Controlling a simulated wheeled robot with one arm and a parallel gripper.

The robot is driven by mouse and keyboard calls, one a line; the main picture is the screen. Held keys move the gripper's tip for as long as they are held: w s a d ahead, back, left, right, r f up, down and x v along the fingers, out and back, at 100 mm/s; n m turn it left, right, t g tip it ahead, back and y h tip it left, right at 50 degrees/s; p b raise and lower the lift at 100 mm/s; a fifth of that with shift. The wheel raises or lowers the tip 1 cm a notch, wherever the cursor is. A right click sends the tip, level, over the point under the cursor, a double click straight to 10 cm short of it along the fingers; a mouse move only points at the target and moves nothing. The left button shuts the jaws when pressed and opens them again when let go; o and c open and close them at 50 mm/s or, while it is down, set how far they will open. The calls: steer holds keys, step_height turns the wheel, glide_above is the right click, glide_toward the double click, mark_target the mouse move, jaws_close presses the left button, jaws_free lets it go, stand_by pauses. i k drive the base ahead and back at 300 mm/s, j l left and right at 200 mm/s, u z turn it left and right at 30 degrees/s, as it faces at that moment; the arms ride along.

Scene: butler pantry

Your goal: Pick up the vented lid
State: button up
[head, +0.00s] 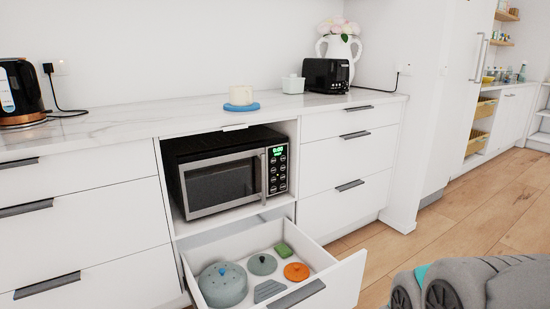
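An open drawer (335,279) below the microwave holds several items. A large grey-blue round piece (222,286) with a blue knob and small dark spots on top lies at its left; it looks like a domed lid or a lidded pot. A smaller grey-green round lid (262,265) with a dark knob lies behind it to the right. An orange round lid-like piece (296,272) lies at the right. I cannot tell for sure which is the vented lid; the large spotted piece may be it.
A green block (284,250) and a grey flat ribbed piece (268,290) also lie in the drawer. The microwave (228,182) sits in the niche above.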

mark_target(294, 272)
steer(key=i+j+u, duration=0.1)
steer(key=i+u, duration=0.8)
steer(key=i+l+u, duration=0.25)
steer(key=u, duration=0.2)
